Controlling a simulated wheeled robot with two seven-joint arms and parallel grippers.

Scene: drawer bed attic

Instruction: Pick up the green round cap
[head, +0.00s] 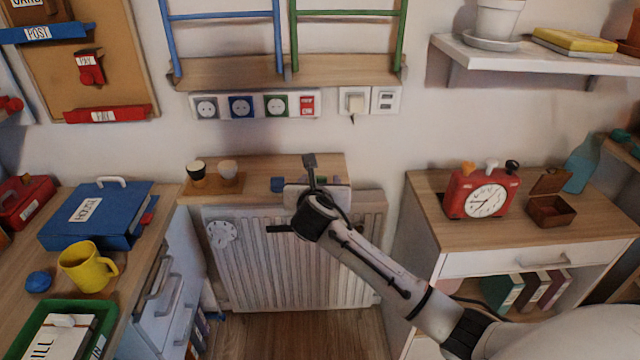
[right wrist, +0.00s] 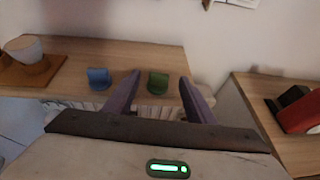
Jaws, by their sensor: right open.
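The green round cap (right wrist: 158,83) sits on the wooden shelf above the radiator. In the right wrist view it shows between and beyond the fingertips of my right gripper (right wrist: 160,77). The jaws are open with nothing held, and no contact with the cap is visible. In the head view the cap (head: 321,180) is mostly hidden behind my right gripper (head: 310,190). A blue cap (right wrist: 98,80) sits left of the green one, outside the left finger. My left gripper is not in view.
Two small cups on a wooden board (head: 229,187) stand at the shelf's left end. The white radiator (head: 270,265) is below the shelf (head: 335,163). A cabinet with a red clock (head: 465,192) stands right. A desk with a yellow mug (head: 85,268) stands left.

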